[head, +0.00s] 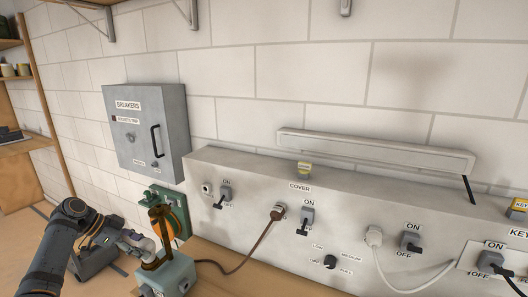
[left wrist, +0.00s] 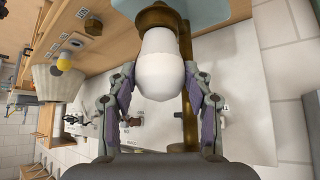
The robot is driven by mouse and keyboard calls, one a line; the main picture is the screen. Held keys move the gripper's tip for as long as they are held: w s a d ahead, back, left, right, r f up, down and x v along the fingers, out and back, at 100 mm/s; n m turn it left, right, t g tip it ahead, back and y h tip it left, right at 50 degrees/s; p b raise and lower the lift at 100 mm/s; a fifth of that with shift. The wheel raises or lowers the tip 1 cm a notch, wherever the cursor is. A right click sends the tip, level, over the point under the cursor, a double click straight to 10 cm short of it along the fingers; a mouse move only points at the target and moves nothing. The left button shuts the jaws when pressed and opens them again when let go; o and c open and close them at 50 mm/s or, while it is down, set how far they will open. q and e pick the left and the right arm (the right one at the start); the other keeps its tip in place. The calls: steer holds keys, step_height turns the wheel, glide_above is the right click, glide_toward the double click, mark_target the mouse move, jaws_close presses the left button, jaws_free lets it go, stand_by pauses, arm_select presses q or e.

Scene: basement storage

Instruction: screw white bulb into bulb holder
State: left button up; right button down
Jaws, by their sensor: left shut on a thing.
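My left gripper (head: 132,243) is shut on the white bulb (left wrist: 161,66), with a finger on each side of its rounded glass. In the head view only a small pale part of the bulb (head: 147,246) shows beside the fingers. The brass bulb holder (left wrist: 162,17) is at the bulb's far end in the left wrist view, in line with it. The bulb's base is hidden there, so I cannot tell how deep it sits. In the head view the brass fixture (head: 160,232) stands on a teal box (head: 170,277). My right gripper is not in view.
A grey breaker box (head: 150,130) hangs on the block wall. A green wall unit (head: 172,207) is close behind the fixture. A grey panel (head: 340,190) with several switches and plugged cables runs to the right. A brown cable (head: 250,248) leads towards the teal box.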

arm_select(q)
steer(key=shift+f+m+g+b, duration=0.3)
steer(key=shift+m+g+b, duration=0.3)
steer(key=shift+b, duration=0.45)
steer(key=shift+m+g+h+b, duration=0.45)
steer(key=shift+m+b, duration=0.55)
steer(key=shift+b, duration=1.05)
steer(key=o, duration=1.5)
steer(key=shift+r, duration=0.25)
steer(key=shift+o, duration=0.2)
steer(key=shift+w, duration=0.1)
